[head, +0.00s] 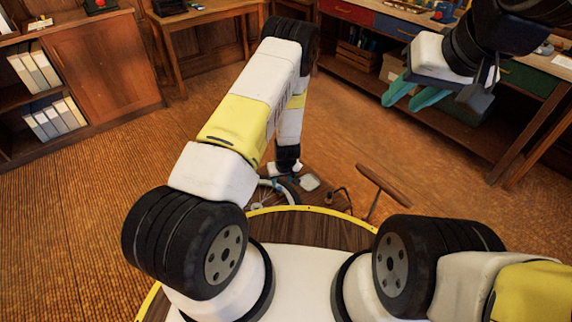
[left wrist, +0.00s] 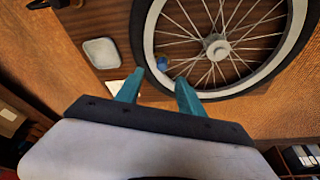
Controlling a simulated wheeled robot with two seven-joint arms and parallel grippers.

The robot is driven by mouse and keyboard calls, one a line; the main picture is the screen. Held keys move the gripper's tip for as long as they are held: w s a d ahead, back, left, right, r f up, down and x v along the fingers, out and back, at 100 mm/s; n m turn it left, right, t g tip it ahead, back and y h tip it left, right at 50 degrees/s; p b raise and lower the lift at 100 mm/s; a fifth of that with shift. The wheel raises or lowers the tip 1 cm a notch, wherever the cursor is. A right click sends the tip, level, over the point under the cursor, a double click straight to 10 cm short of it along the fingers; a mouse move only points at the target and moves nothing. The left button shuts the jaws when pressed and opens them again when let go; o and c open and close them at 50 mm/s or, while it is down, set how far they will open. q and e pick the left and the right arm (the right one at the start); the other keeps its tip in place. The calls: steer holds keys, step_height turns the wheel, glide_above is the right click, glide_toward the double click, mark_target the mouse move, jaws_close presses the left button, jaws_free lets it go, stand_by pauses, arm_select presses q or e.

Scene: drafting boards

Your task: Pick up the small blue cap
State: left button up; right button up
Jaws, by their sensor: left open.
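The small blue cap (left wrist: 163,63) shows in the left wrist view, beside the spokes of a wheel (left wrist: 216,48) and just beyond my fingertips. My left gripper (left wrist: 160,76) is open, with its two teal fingers apart and nothing between them. The cap lies roughly in line with the gap between them, not touching as far as I can tell. In the head view my left arm reaches down over the wheel (head: 268,193), and its fingers and the cap are hard to make out. My right gripper (head: 398,107) is open and empty, raised at the upper right.
A pale square dish (left wrist: 101,52) lies left of the wheel on a brown wooden surface; it also shows in the head view (head: 309,182). A wooden T-shaped handle (head: 383,185) stands right of it. Benches and a cabinet (head: 105,68) line the room; open floor lies between.

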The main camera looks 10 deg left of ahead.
mark_target(279, 188)
arm_select(q)
steer(key=x, duration=0.7)
steer(key=shift+a+f, duration=0.1)
steer(key=shift+a, duration=0.1)
steer(key=shift+c, duration=0.3)
jaws_close()
